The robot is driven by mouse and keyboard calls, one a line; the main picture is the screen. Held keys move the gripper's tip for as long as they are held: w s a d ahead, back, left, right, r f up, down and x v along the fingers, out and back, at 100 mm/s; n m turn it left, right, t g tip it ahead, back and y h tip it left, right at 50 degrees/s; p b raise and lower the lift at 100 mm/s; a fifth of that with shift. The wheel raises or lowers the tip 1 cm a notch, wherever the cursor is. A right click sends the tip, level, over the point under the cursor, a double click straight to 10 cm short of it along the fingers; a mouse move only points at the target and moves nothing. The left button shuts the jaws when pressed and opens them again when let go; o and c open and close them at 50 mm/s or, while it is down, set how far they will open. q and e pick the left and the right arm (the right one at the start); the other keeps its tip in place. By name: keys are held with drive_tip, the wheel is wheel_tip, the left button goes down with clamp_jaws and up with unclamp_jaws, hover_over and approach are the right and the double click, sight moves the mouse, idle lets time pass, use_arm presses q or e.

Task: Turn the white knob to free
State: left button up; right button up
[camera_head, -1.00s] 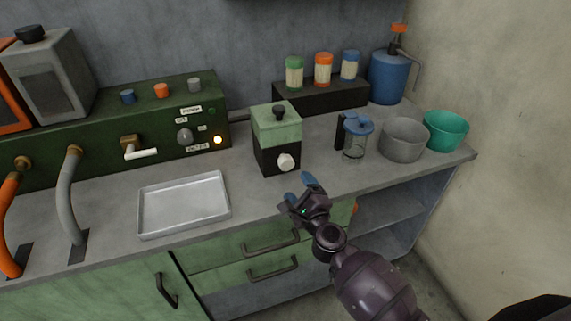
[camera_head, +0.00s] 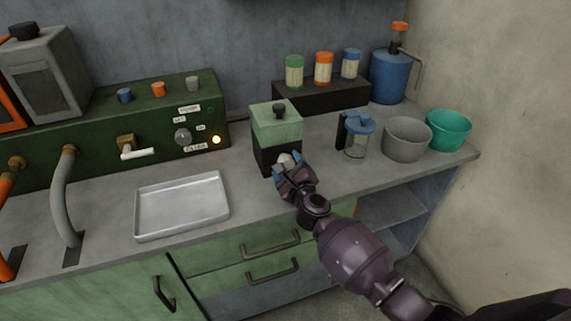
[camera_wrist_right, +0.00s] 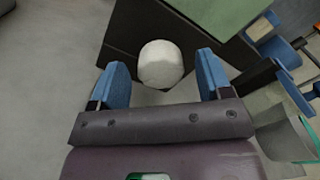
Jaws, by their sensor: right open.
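The white knob (camera_head: 285,159) sits on the black front of a small box with a green top (camera_head: 277,124) on the counter. In the right wrist view the knob (camera_wrist_right: 161,64) appears round and pale, between the two blue fingertips, with a gap on each side. My right gripper (camera_head: 285,170) is open at the front of the box and partly covers the knob in the head view. It also shows in the right wrist view (camera_wrist_right: 163,72). No marking around the knob is readable. My left gripper is not in view.
A metal tray (camera_head: 181,237) lies left of the box. Behind it stands a green panel (camera_head: 60,141) with knobs and a tap. A blue-lidded jar (camera_head: 357,142), a grey bowl (camera_head: 407,141) and a teal bowl (camera_head: 448,132) stand to the right. The counter's front edge runs below.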

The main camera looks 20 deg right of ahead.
drive_tip(key=shift+w, duration=0.95)
drive_tip(key=shift+c, duration=0.5)
drive_tip(key=c, duration=0.8)
drive_tip(key=shift+r+n+p, duration=0.2)
drive_tip(key=shift+n+p, duration=0.25)
drive_tip(key=shift+n, duration=0.55)
drive_tip(key=shift+f+n+p, duration=0.2)
drive_tip(key=shift+n+p, duration=0.25)
drive_tip(key=shift+n, duration=0.05)
